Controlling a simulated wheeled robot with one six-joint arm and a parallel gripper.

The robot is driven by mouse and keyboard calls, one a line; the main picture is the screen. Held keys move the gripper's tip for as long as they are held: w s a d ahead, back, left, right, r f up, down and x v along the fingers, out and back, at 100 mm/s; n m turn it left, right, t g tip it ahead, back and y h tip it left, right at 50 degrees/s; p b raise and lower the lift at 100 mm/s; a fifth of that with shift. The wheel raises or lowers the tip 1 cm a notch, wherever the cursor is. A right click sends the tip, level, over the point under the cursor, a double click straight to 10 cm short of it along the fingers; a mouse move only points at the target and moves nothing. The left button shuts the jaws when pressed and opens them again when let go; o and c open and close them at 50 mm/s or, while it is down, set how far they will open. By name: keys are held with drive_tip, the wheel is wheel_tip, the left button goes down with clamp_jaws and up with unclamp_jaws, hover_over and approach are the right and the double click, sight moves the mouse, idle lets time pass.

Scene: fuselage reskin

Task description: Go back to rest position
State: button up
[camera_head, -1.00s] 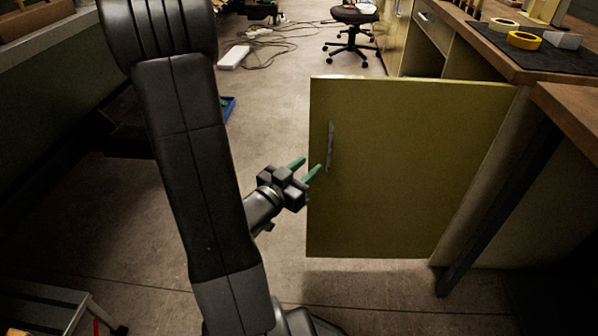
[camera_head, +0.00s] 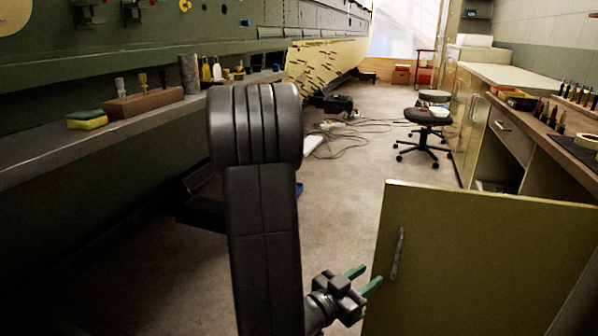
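My gripper (camera_head: 362,279) has two green fingers spread apart, with nothing between them. It is low in the head view, just left of an open yellow-green cabinet door (camera_head: 470,265). The door's grey vertical handle (camera_head: 397,253) is to the right of the fingertips, and I see a small gap between them. My dark arm stands upright in the middle of the view and hides part of the floor behind it.
A wooden workbench (camera_head: 545,128) with bottles and tape runs along the right. A black stool (camera_head: 425,118) stands farther back, near cables (camera_head: 345,140) on the floor. A grey shelf (camera_head: 60,145) with a sponge (camera_head: 86,120) and wooden block (camera_head: 143,103) is left. Floor between is open.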

sight(400, 252)
drive_tip(key=b+x, duration=0.1)
drive_tip(key=x, duration=1.2)
drive_tip(key=shift+w+b, duration=0.25)
drive_tip(key=shift+b, duration=0.15)
